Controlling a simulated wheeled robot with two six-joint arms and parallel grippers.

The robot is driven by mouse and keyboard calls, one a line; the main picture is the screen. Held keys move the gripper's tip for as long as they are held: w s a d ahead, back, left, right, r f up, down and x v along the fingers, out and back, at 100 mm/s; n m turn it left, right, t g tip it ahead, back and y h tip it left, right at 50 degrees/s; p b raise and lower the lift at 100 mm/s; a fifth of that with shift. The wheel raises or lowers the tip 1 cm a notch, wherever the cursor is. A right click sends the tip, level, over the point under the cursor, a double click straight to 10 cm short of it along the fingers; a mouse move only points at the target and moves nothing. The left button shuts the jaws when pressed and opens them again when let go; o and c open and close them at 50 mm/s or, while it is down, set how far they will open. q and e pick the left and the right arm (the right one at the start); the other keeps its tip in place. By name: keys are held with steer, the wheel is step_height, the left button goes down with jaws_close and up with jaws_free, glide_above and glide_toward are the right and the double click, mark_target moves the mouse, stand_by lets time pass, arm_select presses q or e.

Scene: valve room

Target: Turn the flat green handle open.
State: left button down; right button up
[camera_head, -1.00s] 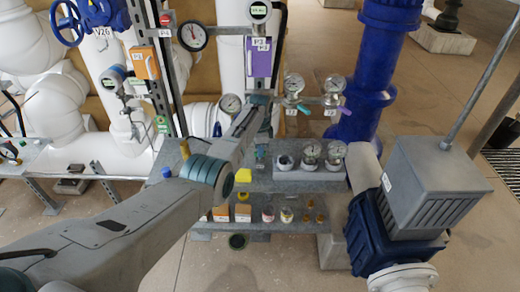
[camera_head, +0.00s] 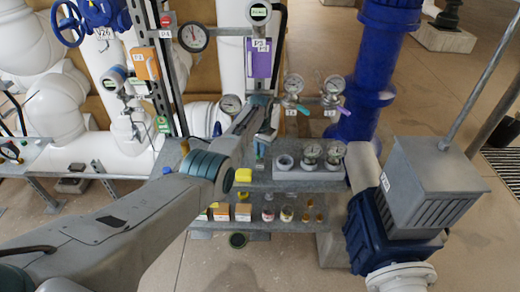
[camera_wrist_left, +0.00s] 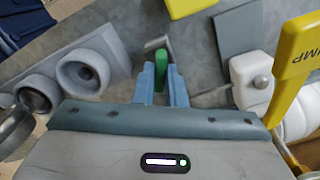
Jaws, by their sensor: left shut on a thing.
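The green handle (camera_wrist_left: 160,64) shows in the left wrist view as a narrow upright green piece between my two blue-grey fingers. My left gripper (camera_wrist_left: 162,80) is shut on it, with a finger on each side. The handle's base and pivot are mostly hidden, so I cannot tell its angle. In the head view my left gripper (camera_head: 261,158) reaches down beside the grey gauge block, below the purple tag, and the handle cannot be made out there. My right gripper is not in view.
A grey block (camera_head: 310,175) with round sockets and gauges stands close right of the gripper. A yellow block (camera_head: 243,175) sits just left. A yellow PUMP tag (camera_wrist_left: 296,62) is near on the right. Small bottles (camera_head: 287,214) stand on the lower shelf.

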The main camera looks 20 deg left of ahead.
arm_select(q)
steer(key=n, duration=0.5)
steer(key=shift+r, duration=0.1)
steer(key=shift+n, duration=0.3)
stand_by(0.4)
steer(key=c, duration=1.5)
jaws_free()
steer(key=shift+r, duration=0.25)
step_height(320, 180, up, 10)
steer(key=shift+r+b, duration=0.1)
steer(key=shift+b, duration=0.8)
